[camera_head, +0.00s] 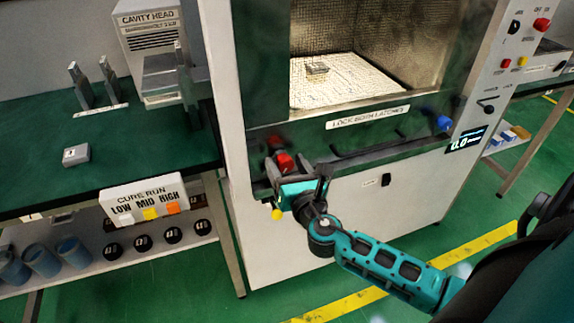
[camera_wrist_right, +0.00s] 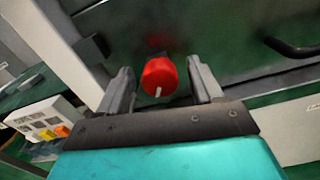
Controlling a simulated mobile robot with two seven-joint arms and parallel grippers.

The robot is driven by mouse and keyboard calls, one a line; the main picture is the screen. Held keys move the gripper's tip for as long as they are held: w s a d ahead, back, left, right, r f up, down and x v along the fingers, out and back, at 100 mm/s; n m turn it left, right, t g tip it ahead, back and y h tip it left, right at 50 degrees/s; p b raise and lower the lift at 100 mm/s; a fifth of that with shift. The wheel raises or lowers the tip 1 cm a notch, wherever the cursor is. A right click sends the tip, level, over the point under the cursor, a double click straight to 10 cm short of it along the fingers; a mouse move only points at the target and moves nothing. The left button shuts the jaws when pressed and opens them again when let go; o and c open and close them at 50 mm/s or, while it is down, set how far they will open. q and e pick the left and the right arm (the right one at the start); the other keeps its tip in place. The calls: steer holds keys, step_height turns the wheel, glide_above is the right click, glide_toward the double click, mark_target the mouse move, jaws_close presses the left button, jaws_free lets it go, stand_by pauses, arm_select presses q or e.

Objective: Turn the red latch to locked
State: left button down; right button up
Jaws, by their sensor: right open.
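The red latch (camera_head: 285,163) is a round red knob on the left of the microwave's front, below the open chamber. In the right wrist view the red latch (camera_wrist_right: 159,76) shows a short white mark pointing down, slightly left. My right gripper (camera_head: 294,176) is at the latch from the front. In the wrist view its open fingers (camera_wrist_right: 165,88) stand on either side of the knob, with a gap visible on both sides. Whether the fingertips reach past the knob is hard to tell. My left gripper is not in view.
A blue latch (camera_head: 444,123) sits on the right of the front, beyond a label reading "LOCK BOTH LATCHES" (camera_head: 367,117). A dark handle bar (camera_head: 378,149) runs between them. A small grey block (camera_head: 316,68) lies in the chamber. A green bench (camera_head: 130,160) stands at left.

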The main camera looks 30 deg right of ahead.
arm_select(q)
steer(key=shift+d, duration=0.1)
arm_select(e)
steer(key=shift+c, duration=0.4)
steer(key=c, duration=1)
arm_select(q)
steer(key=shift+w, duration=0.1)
